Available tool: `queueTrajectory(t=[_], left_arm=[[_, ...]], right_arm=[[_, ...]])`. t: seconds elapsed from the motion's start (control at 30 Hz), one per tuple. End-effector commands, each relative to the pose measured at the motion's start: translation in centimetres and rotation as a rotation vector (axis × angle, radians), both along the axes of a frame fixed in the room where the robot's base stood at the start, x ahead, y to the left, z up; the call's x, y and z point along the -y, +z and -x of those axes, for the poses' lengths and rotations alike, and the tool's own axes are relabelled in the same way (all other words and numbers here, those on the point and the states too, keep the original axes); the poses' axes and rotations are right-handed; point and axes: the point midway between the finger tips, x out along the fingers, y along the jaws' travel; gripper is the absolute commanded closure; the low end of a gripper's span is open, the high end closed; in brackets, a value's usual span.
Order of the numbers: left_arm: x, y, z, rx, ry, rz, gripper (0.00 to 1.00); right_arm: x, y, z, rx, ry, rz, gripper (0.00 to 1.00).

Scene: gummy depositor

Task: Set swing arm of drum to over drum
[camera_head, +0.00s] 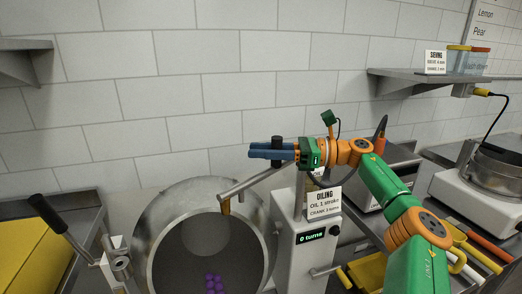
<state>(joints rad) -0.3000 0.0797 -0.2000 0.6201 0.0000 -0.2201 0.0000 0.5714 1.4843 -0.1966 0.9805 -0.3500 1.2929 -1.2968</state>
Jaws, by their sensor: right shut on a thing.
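The drum (172,212) is a large grey metal bowl, tilted with its mouth facing me, and purple gummies (213,283) lie at its bottom. The swing arm (246,185) is a thin grey bar that runs from the post by the white machine housing (292,258) leftward to the drum's mouth. A brass-coloured nozzle (226,208) hangs from its end, in front of the drum's upper right part. My right gripper (262,151) reaches in from the right and is shut on the black knob (277,143) above the swing arm. My left gripper is not in view.
A sign reading OILING (324,203) stands on the housing, above a display (311,236) showing 0 turns. A black-handled lever (47,212) rises left of the drum. A shelf (420,80) and another machine (490,170) are at the right. A yellow tray (30,240) is at left.

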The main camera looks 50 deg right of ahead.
Motion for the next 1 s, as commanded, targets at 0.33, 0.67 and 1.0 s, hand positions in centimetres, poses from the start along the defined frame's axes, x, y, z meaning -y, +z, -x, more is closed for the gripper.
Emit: queueTrajectory(t=[0.33,0.67,1.0], left_arm=[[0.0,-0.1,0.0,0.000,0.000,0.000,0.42],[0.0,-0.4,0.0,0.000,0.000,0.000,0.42],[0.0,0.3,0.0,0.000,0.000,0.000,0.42]], right_arm=[[-0.2,-0.5,0.0,-0.011,0.009,0.002,0.39],[0.3,-0.4,0.4,-0.007,0.004,0.001,0.39],[4.3,-0.1,5.1,-0.009,0.005,0.000,0.39]])
